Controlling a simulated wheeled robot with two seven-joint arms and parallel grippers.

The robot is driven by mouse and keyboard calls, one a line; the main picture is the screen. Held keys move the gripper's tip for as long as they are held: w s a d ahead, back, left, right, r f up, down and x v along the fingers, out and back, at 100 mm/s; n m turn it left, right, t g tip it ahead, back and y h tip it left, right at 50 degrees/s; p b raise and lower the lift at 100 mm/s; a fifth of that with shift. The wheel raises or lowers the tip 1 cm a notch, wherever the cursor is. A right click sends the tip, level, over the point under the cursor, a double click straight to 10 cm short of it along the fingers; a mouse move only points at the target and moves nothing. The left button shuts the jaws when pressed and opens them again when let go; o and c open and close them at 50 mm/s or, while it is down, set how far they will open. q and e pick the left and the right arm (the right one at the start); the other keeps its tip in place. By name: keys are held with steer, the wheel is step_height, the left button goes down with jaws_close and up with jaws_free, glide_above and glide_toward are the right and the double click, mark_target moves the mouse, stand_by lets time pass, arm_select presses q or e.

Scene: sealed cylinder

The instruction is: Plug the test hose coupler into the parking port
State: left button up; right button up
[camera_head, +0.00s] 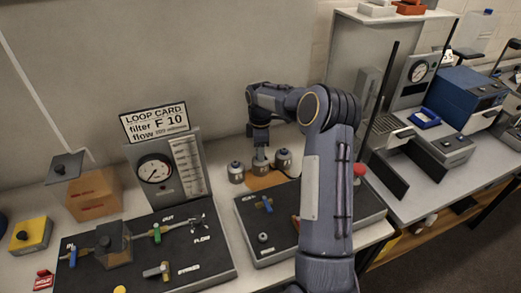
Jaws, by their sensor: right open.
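My right arm reaches in from the bottom, bends at the back and points its gripper (260,154) down. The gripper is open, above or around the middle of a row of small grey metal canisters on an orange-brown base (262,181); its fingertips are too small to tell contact. A left canister (236,172) and a right canister (283,159) flank it. On the left black panel, a grey-and-brown coupler-like piece (157,271) lies beside a small unreadable label. I cannot identify the test hose coupler or the parking port for certain. My left gripper is out of view.
The left panel (215,262) carries a gauge (154,171), valves and a "LOOP CARD" sign (156,122). A second black panel (280,240) has a blue-handled valve (265,204) and a round fitting (263,237). My forearm hides its right part. A red knob (359,169) stands behind.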

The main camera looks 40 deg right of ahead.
stand_by(0.5)
jaws_close()
steer(key=shift+r, duration=0.15)
steer(key=shift+r+p, duration=1.6)
steer(key=shift+r, duration=0.3)
steer(key=shift+r+p, duration=0.35)
steer(key=shift+r, duration=0.65)
